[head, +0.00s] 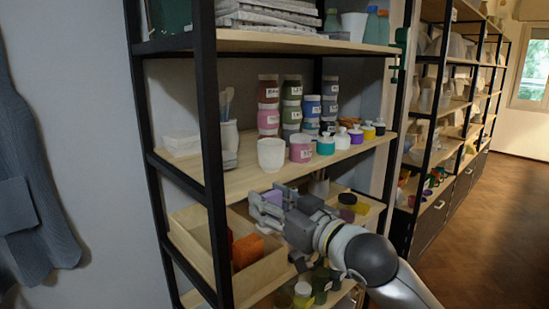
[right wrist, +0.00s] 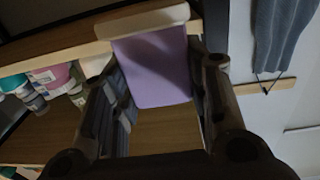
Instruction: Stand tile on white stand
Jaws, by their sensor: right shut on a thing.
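The purple tile (right wrist: 155,68) is between the fingers of my right gripper (right wrist: 160,98) in the right wrist view. A cream bar (right wrist: 148,21) runs along its far edge; I cannot tell whether it belongs to the tile. In the head view my right gripper (head: 272,207) is shut on the tile (head: 272,197), in front of the shelf unit and below the middle shelf's edge. A low white block (head: 182,144) at the left of the middle shelf may be the white stand; I cannot be sure. My left gripper is not in view.
The middle shelf (head: 246,176) carries a white cup (head: 271,154), stacked labelled jars (head: 268,105) and several small lidded pots. A wooden box (head: 195,233) below holds an orange block (head: 247,251). A black post (head: 211,150) stands at the shelf's front left.

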